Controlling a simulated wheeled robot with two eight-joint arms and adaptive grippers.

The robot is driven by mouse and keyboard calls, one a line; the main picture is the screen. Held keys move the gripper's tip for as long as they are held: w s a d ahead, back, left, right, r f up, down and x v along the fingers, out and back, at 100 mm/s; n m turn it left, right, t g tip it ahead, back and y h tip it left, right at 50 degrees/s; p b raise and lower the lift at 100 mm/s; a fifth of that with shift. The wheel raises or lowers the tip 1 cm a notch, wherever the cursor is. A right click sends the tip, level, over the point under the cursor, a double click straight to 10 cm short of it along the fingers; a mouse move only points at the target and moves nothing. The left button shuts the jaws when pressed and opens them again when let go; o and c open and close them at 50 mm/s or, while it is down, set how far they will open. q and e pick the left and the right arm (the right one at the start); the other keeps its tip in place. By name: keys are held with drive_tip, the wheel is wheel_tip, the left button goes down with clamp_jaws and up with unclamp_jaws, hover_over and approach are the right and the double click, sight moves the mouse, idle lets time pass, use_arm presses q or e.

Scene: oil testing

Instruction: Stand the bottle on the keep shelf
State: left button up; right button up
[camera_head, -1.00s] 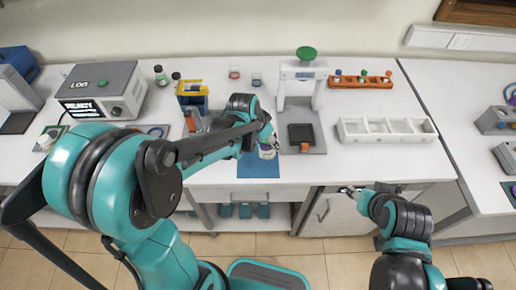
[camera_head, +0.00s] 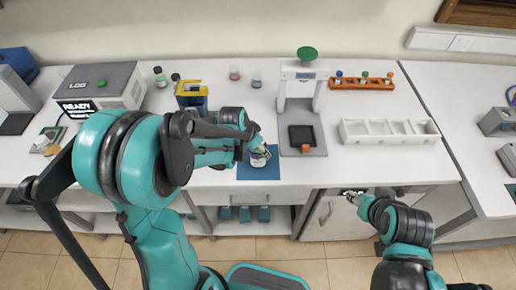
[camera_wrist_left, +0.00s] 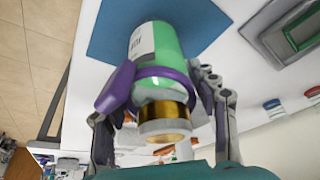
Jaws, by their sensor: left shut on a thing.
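In the head view the bottle (camera_head: 260,158) shows just below my left gripper (camera_head: 258,146), over the blue mat (camera_head: 258,172). I cannot tell whether its base touches the mat. My right gripper (camera_head: 350,193) is beyond the bench's front edge, away from the bottle; its jaws are too small to read. I cannot tell which surface is the keep shelf.
A stand with a green knob (camera_head: 306,54) is right of the mat. A white divided tray (camera_head: 390,132) lies farther right, with an orange rack (camera_head: 357,84) behind. A blue-yellow device (camera_head: 192,95) and the LOG box (camera_head: 102,84) are left. An open under-bench shelf (camera_head: 272,226) holds teal items.

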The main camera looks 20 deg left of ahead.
use_arm(q)
drive_tip(key=o, duration=1.6)
drive_tip(key=shift+c, duration=0.2)
